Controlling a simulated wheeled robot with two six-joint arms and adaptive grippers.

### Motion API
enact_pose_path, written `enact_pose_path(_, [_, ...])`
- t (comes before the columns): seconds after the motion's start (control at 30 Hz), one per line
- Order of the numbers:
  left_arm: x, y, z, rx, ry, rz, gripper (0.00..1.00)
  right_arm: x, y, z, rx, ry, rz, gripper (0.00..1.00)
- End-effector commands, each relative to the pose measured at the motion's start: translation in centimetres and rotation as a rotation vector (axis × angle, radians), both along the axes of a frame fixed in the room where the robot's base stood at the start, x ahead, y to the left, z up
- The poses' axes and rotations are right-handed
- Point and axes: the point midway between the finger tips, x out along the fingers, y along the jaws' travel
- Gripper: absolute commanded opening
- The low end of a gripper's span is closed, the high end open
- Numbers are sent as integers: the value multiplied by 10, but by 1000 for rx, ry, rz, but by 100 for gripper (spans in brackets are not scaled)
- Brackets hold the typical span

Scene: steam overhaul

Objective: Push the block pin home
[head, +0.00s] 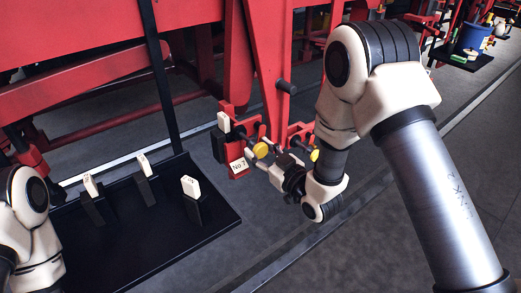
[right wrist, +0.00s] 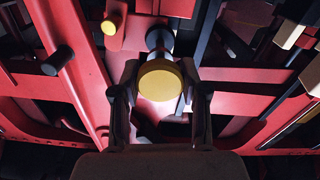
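In the right wrist view the yellow head (right wrist: 160,80) faces me on a pale shaft. My right gripper (head: 270,158) is close in front of it. Its fingers (right wrist: 160,105) are apart, one on each side of the head; I cannot tell whether they touch it.
A second yellow pin head (head: 314,155) is to the right, behind my right arm. A black tray (head: 130,235) holds several dark blocks with white tags at lower left. Red beams and a dark stub (head: 286,87) surround the pin. Grey floor lies clear at lower middle.

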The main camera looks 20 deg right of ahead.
Motion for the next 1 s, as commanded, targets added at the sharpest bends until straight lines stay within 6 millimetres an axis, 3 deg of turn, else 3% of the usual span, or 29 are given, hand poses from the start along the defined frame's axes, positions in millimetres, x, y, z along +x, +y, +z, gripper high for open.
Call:
enact_pose_path(0.03, [0, 0, 0, 0, 0, 0, 40, 0, 1, 0, 0, 0, 2, 10])
enact_pose_path(0.07, [0, 0, 0, 0, 0, 0, 40, 0, 1, 0, 0, -1, 2, 0])
enact_pose_path(0.27, [0, 0, -2, 0, 0, 0, 40, 6, 3, -1, -2, -3, 3, 0])
enact_pose_path(0.53, [0, 0, -10, 0, 0, 0, 40, 44, 17, -1, -2, -3, 3, 0])
enact_pose_path(0.83, [0, 0, -9, 0, 0, 0, 40, 47, 17, 1, 0, -4, 2, 0])
enact_pose_path(0.87, [0, 0, -9, 0, 0, 0, 40, 47, 17, 1, 0, -4, 2, 54])
enact_pose_path(0.9, [0, 0, -9, 0, 0, 0, 40, 47, 17, 1, 0, -4, 2, 68])
enact_pose_path(1.0, [0, 0, -9, 0, 0, 0, 40, 46, 17, 1, 0, -3, 1, 70])
